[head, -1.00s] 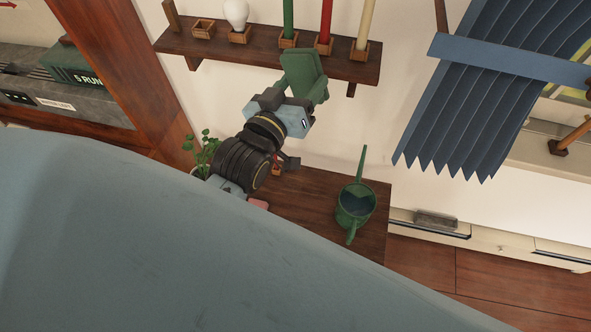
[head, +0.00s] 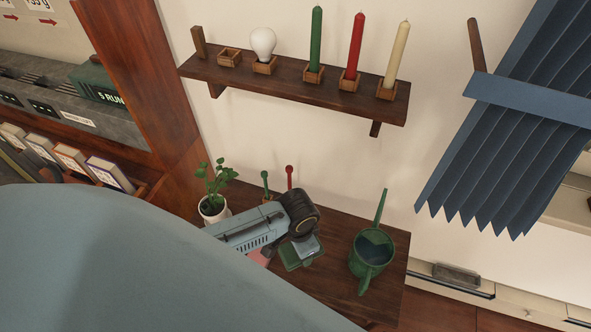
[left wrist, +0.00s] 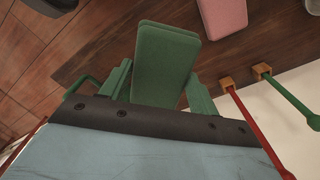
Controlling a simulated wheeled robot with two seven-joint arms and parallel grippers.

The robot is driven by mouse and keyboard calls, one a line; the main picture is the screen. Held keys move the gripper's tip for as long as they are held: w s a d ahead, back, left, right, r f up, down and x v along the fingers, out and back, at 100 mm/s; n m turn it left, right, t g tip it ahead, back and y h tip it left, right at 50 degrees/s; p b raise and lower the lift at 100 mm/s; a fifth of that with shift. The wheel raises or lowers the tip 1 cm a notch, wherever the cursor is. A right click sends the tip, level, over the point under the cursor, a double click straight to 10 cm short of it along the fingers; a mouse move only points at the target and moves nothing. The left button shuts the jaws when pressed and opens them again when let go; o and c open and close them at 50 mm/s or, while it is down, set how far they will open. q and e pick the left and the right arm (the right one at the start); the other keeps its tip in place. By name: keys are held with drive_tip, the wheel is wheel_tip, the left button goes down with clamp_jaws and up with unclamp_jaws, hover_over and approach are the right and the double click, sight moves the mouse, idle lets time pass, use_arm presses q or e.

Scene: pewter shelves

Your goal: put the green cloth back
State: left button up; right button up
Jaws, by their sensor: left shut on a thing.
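The green cloth (head: 297,257) is a folded pad, held low over or at the brown wooden lower shelf (head: 335,285). In the left wrist view the cloth (left wrist: 165,60) lies between the two fingers of my left gripper (left wrist: 158,92), which is shut on it. In the head view my left gripper (head: 304,248) is partly hidden by its own wrist. I cannot tell whether the cloth touches the shelf. A pink cloth (left wrist: 222,15) lies on the shelf beside it and is mostly covered by my arm in the head view (head: 260,257). My right gripper is not in view.
A green watering can (head: 372,252) stands right of the cloth. A potted plant (head: 213,205) stands left. Green (head: 265,180) and red (head: 289,175) round-topped sticks stand behind. An upper shelf (head: 290,82) holds candles and a bulb. The shelf's front right is clear.

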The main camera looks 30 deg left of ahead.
use_arm(q)
drive_tip(key=f, duration=0.1)
drive_tip(key=f+b, duration=0.1)
drive_tip(key=f, duration=0.1)
drive_tip(key=s+a+f, duration=0.1)
drive_tip(key=shift+f+b, duration=0.2)
drive_tip(key=shift+b, duration=0.1)
wheel_tip(320, 180, down, 3)
drive_tip(key=shift+d+f+b, duration=0.1)
drive_tip(key=shift+f+b, duration=0.05)
drive_tip(key=shift+b, duration=0.5)
wheel_tip(320, 180, down, 2)
drive_tip(key=shift+f+b, duration=0.25)
drive_tip(key=shift+b, duration=0.35)
drive_tip(key=shift+o, duration=0.2)
drive_tip(key=shift+f, duration=0.3)
drive_tip(key=shift+r, duration=0.1)
drive_tip(key=shift+c, duration=0.6)
drive_tip(key=o, duration=1.1)
drive_tip(key=shift+o, duration=0.2)
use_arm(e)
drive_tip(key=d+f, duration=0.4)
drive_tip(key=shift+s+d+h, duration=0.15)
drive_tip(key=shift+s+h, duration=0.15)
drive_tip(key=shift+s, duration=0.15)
